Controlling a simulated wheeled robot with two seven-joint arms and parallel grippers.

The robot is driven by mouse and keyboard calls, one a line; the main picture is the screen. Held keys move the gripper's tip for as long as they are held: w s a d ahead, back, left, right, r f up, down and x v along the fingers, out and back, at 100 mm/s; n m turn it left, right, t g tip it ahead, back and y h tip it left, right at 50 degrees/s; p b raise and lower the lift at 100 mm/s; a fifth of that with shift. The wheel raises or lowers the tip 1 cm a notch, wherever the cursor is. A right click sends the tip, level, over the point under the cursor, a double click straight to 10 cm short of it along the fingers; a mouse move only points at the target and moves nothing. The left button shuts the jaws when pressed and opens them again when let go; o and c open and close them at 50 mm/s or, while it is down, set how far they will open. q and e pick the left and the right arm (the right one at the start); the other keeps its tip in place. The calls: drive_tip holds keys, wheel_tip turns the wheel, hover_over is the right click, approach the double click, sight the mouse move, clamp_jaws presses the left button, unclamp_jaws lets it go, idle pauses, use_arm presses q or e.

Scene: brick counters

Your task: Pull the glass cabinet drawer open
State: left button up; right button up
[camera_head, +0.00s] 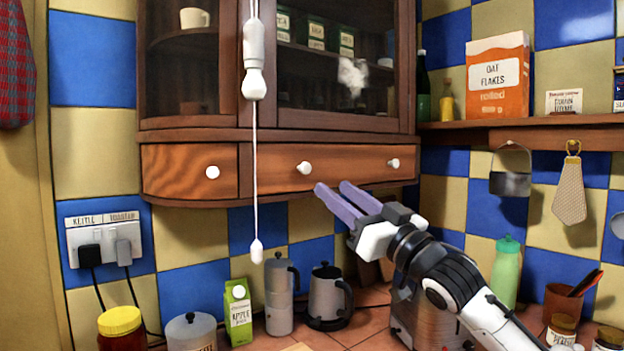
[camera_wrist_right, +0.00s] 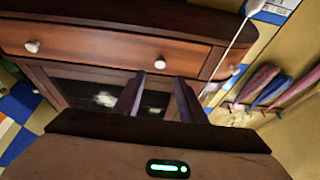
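The wooden glass cabinet (camera_head: 270,134) hangs on the tiled wall. Below its glass doors is a wide drawer (camera_head: 345,165) with a left white knob (camera_head: 304,167) and a right white knob (camera_head: 393,163). The drawer front looks flush with the cabinet. My right gripper (camera_head: 331,187) is open and empty, with its purple fingers just below and in front of the left knob. In the right wrist view, this knob (camera_wrist_right: 160,62) lies beyond the gap between the fingertips (camera_wrist_right: 160,79); contact is not visible. My left gripper is out of view.
A narrower drawer front (camera_head: 190,170) with one knob is at the left. A pull cord (camera_head: 255,165) hangs in front of the cabinet. A moka pot (camera_head: 279,295), a dark kettle (camera_head: 328,297) and a green carton (camera_head: 238,313) stand on the counter below.

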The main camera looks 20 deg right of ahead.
sight(307, 168)
drive_tip(key=p+x, duration=0.1)
drive_tip(key=x, duration=0.7)
drive_tip(key=shift+w+a+r+p, duration=0.15)
drive_tip(key=shift+w+p, duration=0.15)
drive_tip(key=shift+p, duration=0.05)
drive_tip(key=shift+c, duration=0.5)
clamp_jaws()
